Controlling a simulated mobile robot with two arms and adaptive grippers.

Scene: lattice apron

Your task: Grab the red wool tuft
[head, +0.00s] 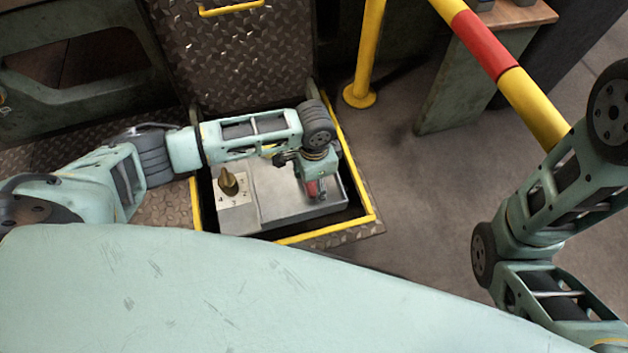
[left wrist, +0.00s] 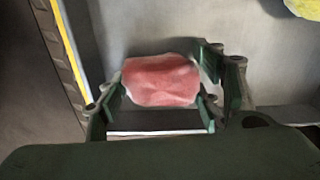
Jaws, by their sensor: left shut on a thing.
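The red wool tuft (left wrist: 160,82) is a soft, rounded pinkish-red lump in the left wrist view. It sits between the dark green fingers of my left gripper (left wrist: 165,88), which is shut on it. In the head view the red tuft (head: 312,188) shows only as a small patch between the fingers of my left gripper (head: 316,190), low over the grey metal box top in the floor opening. The fingers hide part of it. My right arm is at the right of the head view; its gripper is out of view.
The grey box (head: 270,211) carries a brass-coloured knob (head: 229,182) on a pale plate. A yellow edge (head: 325,232) frames the opening. A raised tread-plate hatch (head: 235,60) stands behind. A yellow-and-red rail (head: 485,45) runs at the right. Open floor (head: 420,190) lies right of the opening.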

